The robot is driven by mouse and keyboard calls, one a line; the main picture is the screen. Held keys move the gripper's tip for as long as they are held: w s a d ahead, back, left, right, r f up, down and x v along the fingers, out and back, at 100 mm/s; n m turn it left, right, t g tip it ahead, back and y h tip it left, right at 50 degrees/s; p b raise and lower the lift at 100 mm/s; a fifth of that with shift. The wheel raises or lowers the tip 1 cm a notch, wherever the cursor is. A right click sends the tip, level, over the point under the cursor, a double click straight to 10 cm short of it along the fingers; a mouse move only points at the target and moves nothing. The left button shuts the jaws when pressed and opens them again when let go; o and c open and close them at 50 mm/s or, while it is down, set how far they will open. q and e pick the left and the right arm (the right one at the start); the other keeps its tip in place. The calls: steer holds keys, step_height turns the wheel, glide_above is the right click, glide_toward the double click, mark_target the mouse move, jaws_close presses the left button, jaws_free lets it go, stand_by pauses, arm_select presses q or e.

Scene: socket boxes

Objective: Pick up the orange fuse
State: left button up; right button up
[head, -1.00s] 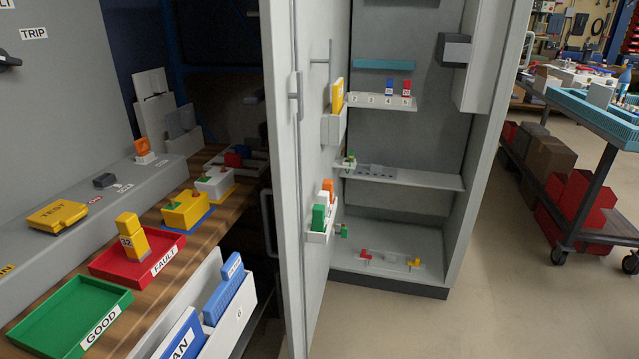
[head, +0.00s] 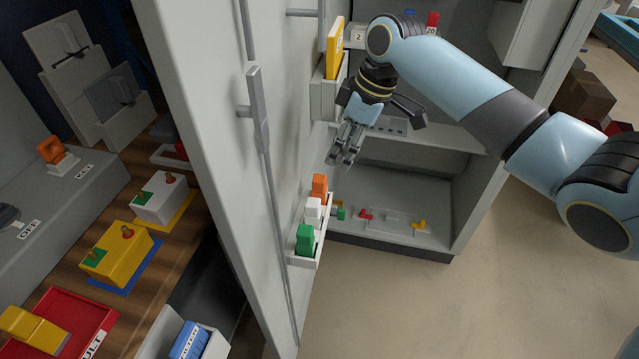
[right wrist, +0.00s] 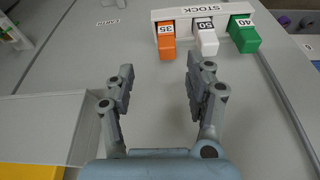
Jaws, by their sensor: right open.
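The orange fuse (head: 319,187) stands in a small white holder (head: 314,243) on the inside of the open cabinet door, beside a white fuse (head: 313,211) and a green fuse (head: 305,239). In the right wrist view the orange fuse (right wrist: 166,42) is at the left end of the rack marked STOCK (right wrist: 200,11), with the number 35 on it. My right gripper (head: 341,161) is just above and right of the orange fuse, open and empty. In the right wrist view its fingers (right wrist: 158,75) are spread, apart from the fuses. My left gripper is not in view.
The door (head: 215,150) stands open at the left of my right arm. A door pocket with a yellow item (head: 335,48) is above the fuse holder. Cabinet shelves are behind the arm.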

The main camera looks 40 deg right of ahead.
step_height(320, 180, up, 2)
steer(key=n, duration=0.1)
glide_above(320, 178)
steer(key=s+d, duration=0.1)
steer(key=d, duration=0.1)
step_height(320, 178, down, 4)
steer(key=x, duration=0.5)
steer(key=shift+s+a+f+b, duration=0.2)
steer(key=shift+a+b, duration=0.2)
steer(key=shift+a, duration=0.05)
steer(key=shift+c, duration=0.3)
jaws_close()
steer(key=shift+r, duration=0.1)
